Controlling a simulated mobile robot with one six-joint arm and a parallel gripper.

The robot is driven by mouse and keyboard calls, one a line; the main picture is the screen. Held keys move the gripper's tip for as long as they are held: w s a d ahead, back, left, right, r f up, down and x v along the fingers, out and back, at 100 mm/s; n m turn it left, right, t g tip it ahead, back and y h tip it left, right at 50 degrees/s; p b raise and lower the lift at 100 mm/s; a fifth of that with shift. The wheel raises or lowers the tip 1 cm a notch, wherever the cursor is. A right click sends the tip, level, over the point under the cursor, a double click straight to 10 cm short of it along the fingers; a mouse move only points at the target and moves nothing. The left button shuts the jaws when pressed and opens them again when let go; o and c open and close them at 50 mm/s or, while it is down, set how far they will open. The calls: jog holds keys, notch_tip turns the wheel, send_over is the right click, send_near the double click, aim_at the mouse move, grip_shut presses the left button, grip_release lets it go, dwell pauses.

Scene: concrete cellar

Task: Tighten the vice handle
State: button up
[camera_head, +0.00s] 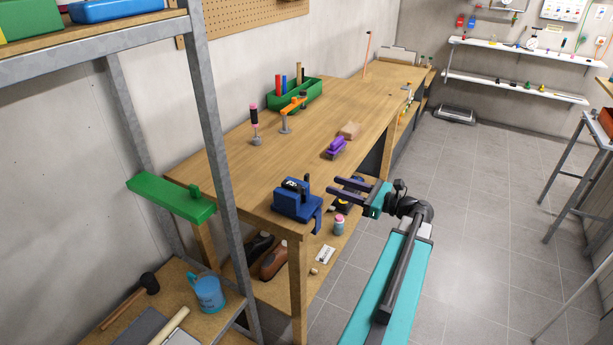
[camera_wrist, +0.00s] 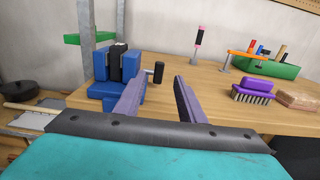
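The blue vice (camera_head: 297,204) sits at the near front corner of the wooden workbench (camera_head: 245,165). It also shows left of my fingers in the wrist view (camera_wrist: 103,90), with a black piece (camera_wrist: 116,62) between its upright blue blocks. A short black knob (camera_wrist: 155,72) stands to the right of these blocks, seen between my fingers; I cannot tell if it is the vice handle. My gripper (camera_head: 333,184) is open and empty, right of the vice by the bench's front edge, with its fingers pointing left toward the bench. It is apart from the vice.
A purple brush (camera_head: 335,148), a tan block (camera_head: 349,130), an orange clamp (camera_head: 291,112), a pink-topped tool (camera_head: 255,125) and a green bin (camera_head: 300,100) stand further back on the bench. A grey metal rack (camera_head: 207,95) rises at left.

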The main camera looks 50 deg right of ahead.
aim_at(309, 176)
jog(key=p+x, duration=0.2)
jog(key=x, duration=0.9)
jog(key=shift+w+a+p, duration=0.15)
jog(key=shift+w+p, duration=0.2)
jog(key=shift+r, duration=0.1)
grip_shut()
